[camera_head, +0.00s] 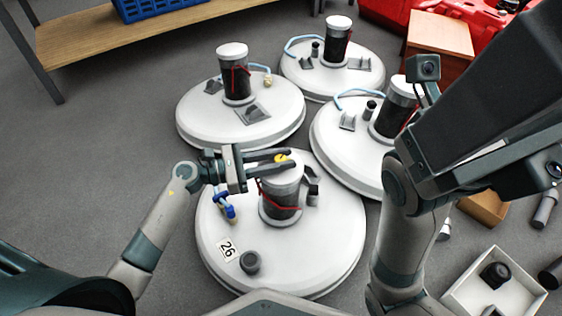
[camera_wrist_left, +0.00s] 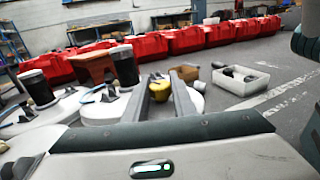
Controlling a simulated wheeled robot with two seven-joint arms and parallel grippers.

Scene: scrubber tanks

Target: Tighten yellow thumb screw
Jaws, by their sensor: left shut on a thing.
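The yellow thumb screw (camera_head: 281,158) sits on top of the white-capped black cylinder (camera_head: 281,198) of the nearest round white tank lid (camera_head: 325,245), marked 26. My left gripper (camera_head: 283,160) comes in level from the left and is shut on the screw, with its fingers along the screw's sides. In the left wrist view the yellow screw (camera_wrist_left: 159,88) shows between the two grey fingers (camera_wrist_left: 162,95) and partly hides behind them. My right arm fills the right of the head view; its gripper does not show.
More white lids with black cylinders stand behind, such as one at back left (camera_head: 190,128) and one at the back (camera_head: 365,80). A white box (camera_head: 455,300) with dark parts is at lower right. A wooden shelf (camera_head: 90,40) is at upper left. Grey floor is clear at left.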

